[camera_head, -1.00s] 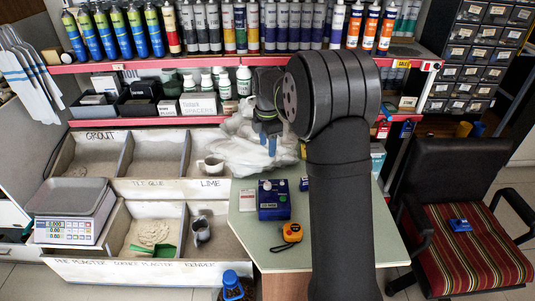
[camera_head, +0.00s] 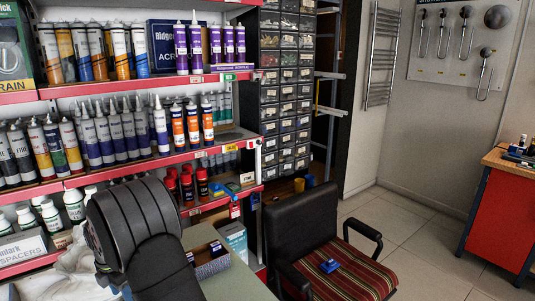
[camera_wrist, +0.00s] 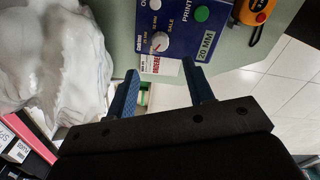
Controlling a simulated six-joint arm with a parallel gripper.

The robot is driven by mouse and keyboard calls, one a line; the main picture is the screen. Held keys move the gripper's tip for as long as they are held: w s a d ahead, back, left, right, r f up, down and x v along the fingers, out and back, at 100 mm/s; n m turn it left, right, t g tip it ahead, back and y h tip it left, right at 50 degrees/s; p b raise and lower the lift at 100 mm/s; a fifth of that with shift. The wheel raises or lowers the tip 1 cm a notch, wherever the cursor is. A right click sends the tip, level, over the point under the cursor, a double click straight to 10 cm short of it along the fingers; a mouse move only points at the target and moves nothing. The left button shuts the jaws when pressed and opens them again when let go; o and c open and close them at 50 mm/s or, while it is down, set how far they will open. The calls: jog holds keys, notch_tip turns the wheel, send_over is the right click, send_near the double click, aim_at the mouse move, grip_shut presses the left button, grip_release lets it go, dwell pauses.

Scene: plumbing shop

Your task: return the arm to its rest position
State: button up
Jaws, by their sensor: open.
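My gripper (camera_wrist: 161,97) shows in the wrist view with its two blue fingers apart and nothing between them. Beyond the fingertips lies a blue device (camera_wrist: 181,30) with a knob, a green button and a "20 MM" label, on the pale green table top (camera_wrist: 232,71). In the head view my arm stands at the lower left, bent over beside the shelves. The gripper's fingers are mostly hidden there behind the arm.
A white plastic bag (camera_wrist: 52,58) is close to the gripper on the left. An orange tape measure (camera_wrist: 254,10) lies beside the blue device. Red-edged shelves (camera_head: 130,171) with cartridges stand behind my arm. A black chair (camera_head: 305,235) with a striped seat is to the right; the floor beyond is clear.

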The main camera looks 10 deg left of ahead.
notch_tip(320, 180, down, 9)
jog(key=shift+r, duration=0.1)
dwell(0.5)
